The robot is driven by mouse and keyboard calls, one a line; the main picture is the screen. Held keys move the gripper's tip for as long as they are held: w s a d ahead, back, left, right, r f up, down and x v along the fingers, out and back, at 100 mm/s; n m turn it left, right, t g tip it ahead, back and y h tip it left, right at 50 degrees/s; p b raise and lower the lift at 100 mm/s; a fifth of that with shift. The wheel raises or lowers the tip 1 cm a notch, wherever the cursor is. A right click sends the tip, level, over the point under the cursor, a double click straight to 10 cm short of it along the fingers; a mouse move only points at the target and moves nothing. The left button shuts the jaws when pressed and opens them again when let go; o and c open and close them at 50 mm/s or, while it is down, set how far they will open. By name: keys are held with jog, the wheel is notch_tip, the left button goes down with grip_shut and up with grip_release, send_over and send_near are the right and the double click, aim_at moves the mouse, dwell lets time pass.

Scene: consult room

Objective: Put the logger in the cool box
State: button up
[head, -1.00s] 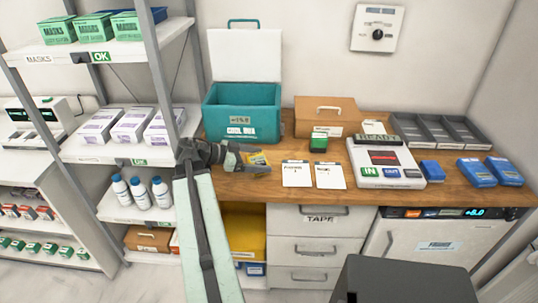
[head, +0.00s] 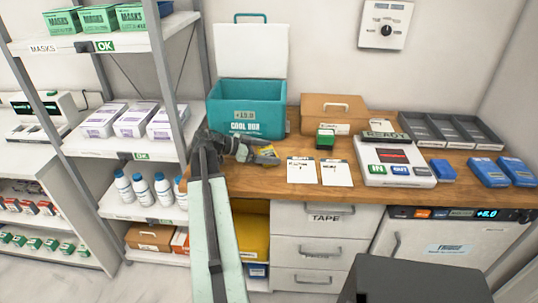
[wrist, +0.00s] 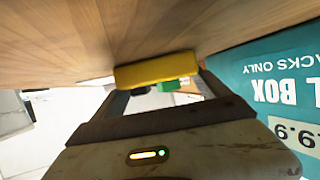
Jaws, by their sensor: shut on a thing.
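The cool box (head: 232,108) is a teal box at the back left of the wooden counter, its white lid (head: 250,50) standing open behind it. Its lettered front also shows upside down at the right of the wrist view (wrist: 280,85). My gripper (head: 270,154) is in front of the box, near the counter's left end. It is shut on a small yellow block, apparently the logger (wrist: 157,70), which shows between the fingers in the wrist view.
Two white cards (head: 301,170) lie right of my gripper. A small green-topped block (head: 325,139) and a brown case (head: 333,113) stand behind them. A white device (head: 395,160), grey trays (head: 450,131) and blue packs (head: 488,172) fill the right. A shelf rack (head: 115,145) stands close on the left.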

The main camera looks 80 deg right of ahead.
jog(key=o, duration=1.4)
jog(key=shift+c, duration=0.2)
